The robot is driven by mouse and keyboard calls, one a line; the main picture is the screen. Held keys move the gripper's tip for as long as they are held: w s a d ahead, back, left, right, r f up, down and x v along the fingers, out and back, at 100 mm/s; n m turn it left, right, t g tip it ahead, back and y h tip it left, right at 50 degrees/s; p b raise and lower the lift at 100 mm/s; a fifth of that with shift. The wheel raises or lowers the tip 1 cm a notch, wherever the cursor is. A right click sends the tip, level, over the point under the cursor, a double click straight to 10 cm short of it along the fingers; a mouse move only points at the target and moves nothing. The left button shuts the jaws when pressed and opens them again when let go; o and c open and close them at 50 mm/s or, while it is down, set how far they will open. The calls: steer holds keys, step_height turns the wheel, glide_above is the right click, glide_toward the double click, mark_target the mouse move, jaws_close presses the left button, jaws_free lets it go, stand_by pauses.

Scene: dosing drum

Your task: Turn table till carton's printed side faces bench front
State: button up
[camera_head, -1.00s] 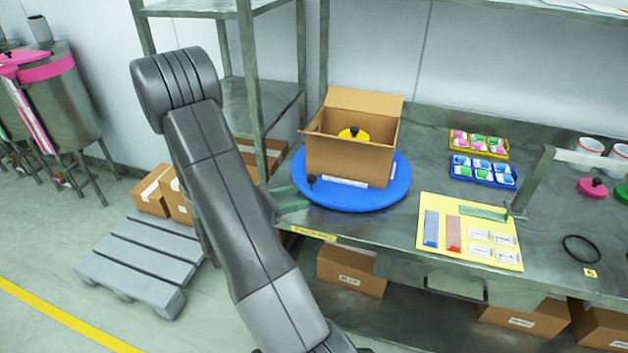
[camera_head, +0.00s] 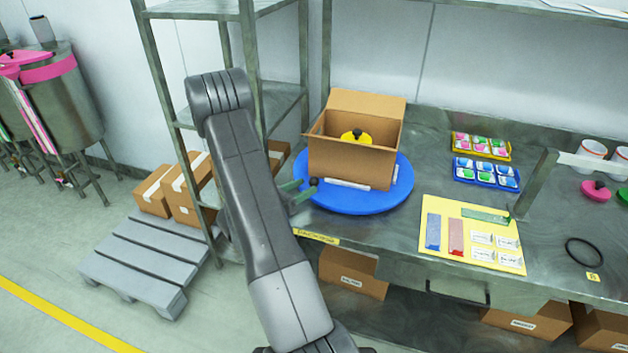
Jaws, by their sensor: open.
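White strips (camera_head: 347,184) lie along the carton's base. A dark knob (camera_head: 314,181) stands at the turntable's left front rim. My gripper (camera_head: 303,190), with green fingers, is open at this rim, its tips right beside the knob. I cannot tell whether they touch it. My arm hides the gripper's body.
A yellow board (camera_head: 430,261) with coloured strips and cards lies right of the turntable. Yellow (camera_head: 481,146) and blue (camera_head: 486,173) trays sit behind it. A metal shelf post (camera_head: 251,75) stands left of the turntable. Cartons and a grey pallet (camera_head: 140,262) are on the floor at left.

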mark_target(314, 182)
steer(key=shift+p+x, duration=0.35)
steer(key=shift+x, duration=2)
jaws_close()
